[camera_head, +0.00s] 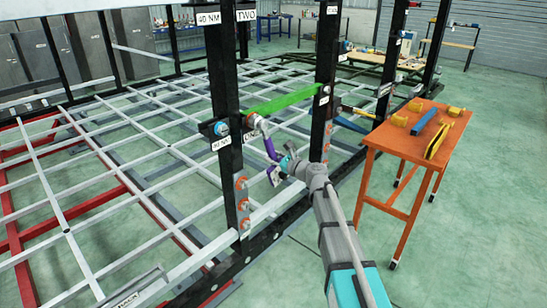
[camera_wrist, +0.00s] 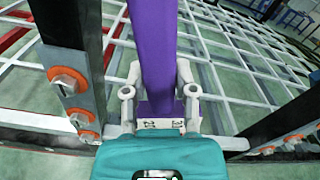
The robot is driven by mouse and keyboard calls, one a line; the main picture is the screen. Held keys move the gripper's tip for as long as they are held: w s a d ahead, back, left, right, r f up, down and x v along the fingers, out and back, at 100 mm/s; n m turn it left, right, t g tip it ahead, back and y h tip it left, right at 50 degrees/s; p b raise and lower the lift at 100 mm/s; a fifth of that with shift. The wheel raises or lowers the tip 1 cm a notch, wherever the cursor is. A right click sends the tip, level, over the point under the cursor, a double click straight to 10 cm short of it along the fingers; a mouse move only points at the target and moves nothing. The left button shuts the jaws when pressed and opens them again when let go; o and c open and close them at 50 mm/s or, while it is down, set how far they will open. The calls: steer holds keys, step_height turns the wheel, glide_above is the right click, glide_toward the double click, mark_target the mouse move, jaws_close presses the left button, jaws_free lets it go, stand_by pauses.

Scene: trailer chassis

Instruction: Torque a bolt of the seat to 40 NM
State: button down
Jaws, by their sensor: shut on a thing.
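My gripper (camera_head: 282,163) is shut on a purple tool (camera_head: 269,149), with one finger on each side of it. The wrist view shows the tool (camera_wrist: 157,50) rising between the fingers (camera_wrist: 160,95), with a white numbered band at its lower end. In the head view, its upper end reaches close to the black post (camera_head: 225,75), under the green bar (camera_head: 285,104); contact cannot be told. A blue bolt (camera_head: 221,128) sits on a bracket there, above a small 40 NM-like label (camera_head: 221,143). Orange bolts (camera_head: 241,184) line the post below and show in the wrist view (camera_wrist: 68,80). Which part is the seat is unclear.
A second black post (camera_head: 325,80) stands to the right. An orange table (camera_head: 410,140) at the right carries yellow blocks (camera_head: 399,120) and a blue tool (camera_head: 425,122). A grey and red lattice frame fills the left. Green floor is open at the lower right.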

steer(key=shift+s+a+f+m, duration=0.1)
steer(key=shift+s+a+m, duration=0.15)
steer(key=shift+s+m, duration=0.15)
steer(key=shift+s+a+f, duration=0.1)
steer(key=shift+s+a, duration=0.05)
steer(key=shift+a, duration=0.05)
stand_by(0.3)
steer(key=shift+w+d, duration=0.25)
steer(key=shift+w, duration=0.05)
stand_by(0.8)
steer(key=shift+s+d, duration=0.1)
steer(key=shift+d, duration=0.05)
steer(key=shift+v, duration=2.8)
steer(key=shift+s, duration=0.2)
